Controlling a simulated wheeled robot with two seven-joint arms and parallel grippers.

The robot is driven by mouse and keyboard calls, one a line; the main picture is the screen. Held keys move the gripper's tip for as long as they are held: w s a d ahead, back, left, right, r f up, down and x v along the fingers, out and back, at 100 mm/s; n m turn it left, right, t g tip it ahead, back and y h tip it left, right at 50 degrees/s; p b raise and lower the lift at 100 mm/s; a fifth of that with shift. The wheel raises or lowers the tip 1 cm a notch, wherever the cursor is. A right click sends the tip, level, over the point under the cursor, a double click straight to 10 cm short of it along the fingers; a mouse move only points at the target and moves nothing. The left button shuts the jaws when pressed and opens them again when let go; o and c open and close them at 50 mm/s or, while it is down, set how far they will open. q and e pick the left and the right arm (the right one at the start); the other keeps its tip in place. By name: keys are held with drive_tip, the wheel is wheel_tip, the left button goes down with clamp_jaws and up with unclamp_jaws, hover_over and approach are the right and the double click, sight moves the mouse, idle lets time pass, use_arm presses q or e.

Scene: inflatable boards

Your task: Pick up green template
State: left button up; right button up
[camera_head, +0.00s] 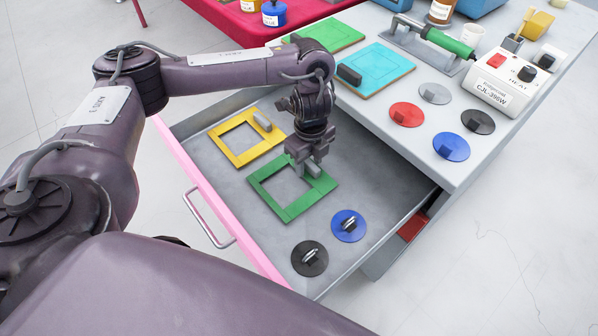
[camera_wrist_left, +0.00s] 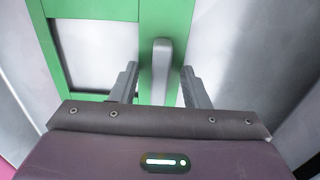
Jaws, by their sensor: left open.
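The green template (camera_head: 285,208) is a flat square frame with a square opening, lying in the open drawer. Its grey handle stands up from its wider side and shows in the left wrist view (camera_wrist_left: 161,62). My left gripper (camera_head: 310,167) is over that handle, pointing down. In the left wrist view its open fingers (camera_wrist_left: 160,85) are on either side of the handle, with a gap to each. The gripper partly hides the handle in the head view. My right gripper is not in view.
A yellow template (camera_head: 228,151) lies behind the green one in the drawer. Blue (camera_head: 349,232) and black (camera_head: 300,263) discs with handles lie at its front right. Drawer walls surround these. The tabletop (camera_head: 395,138) holds a cyan template (camera_head: 385,66), a green board (camera_head: 338,35) and several discs.

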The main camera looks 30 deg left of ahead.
use_arm(q)
clamp_jaws()
drive_tip(key=shift+r, duration=0.15)
